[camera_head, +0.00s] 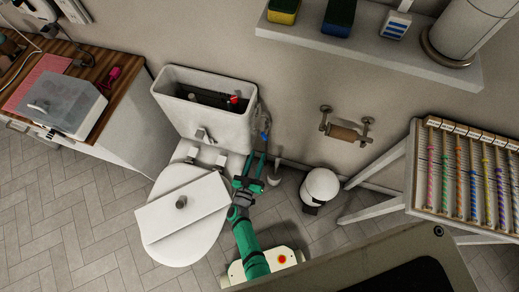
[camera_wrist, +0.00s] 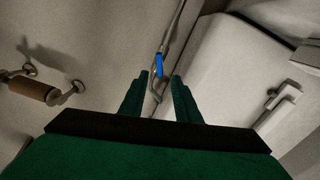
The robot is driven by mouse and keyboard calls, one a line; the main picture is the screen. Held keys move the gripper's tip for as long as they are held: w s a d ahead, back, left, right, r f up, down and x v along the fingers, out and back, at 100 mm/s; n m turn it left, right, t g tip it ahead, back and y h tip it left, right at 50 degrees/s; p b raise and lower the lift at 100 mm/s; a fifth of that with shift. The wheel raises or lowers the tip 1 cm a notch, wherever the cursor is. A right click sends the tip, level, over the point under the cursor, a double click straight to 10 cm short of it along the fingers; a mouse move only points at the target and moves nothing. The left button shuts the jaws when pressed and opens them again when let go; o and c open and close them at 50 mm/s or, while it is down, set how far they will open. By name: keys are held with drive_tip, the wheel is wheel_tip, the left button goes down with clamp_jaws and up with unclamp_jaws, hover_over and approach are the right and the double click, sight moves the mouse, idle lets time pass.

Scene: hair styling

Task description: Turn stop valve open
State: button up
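The stop valve has a blue handle (camera_wrist: 159,65) and sits on a thin grey pipe that runs up the wall beside the toilet tank. In the wrist view the handle shows beyond my fingertips, in line with the gap between them. In the head view the blue handle (camera_head: 265,136) is small, just right of the tank. My green gripper (camera_head: 257,158) reaches toward it from below. In the wrist view my gripper (camera_wrist: 159,80) is open, with its two fingers apart and nothing between them that I can see gripped. Contact with the valve is not visible.
The open toilet tank (camera_head: 175,115) stands left of my gripper, with its lid (camera_head: 195,212) lying across the bowl. A white bin (camera_head: 321,186) and a wooden paper holder (camera_head: 343,132) are to the right. A bead rack (camera_head: 465,170) stands further right.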

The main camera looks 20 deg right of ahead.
sight(264, 138)
drive_tip(key=shift+s+a, duration=0.45)
drive_tip(key=shift+s, duration=0.15)
drive_tip(key=w+d, duration=0.2)
drive_tip(key=w+d+n, duration=0.1)
drive_tip(key=w+d, duration=0.1)
drive_tip(key=w, duration=0.1)
drive_tip(key=w+d+n, duration=0.1)
drive_tip(key=w, duration=0.2)
drive_tip(key=shift+w+d, duration=0.15)
drive_tip(key=shift+d, duration=0.25)
clamp_jaws()
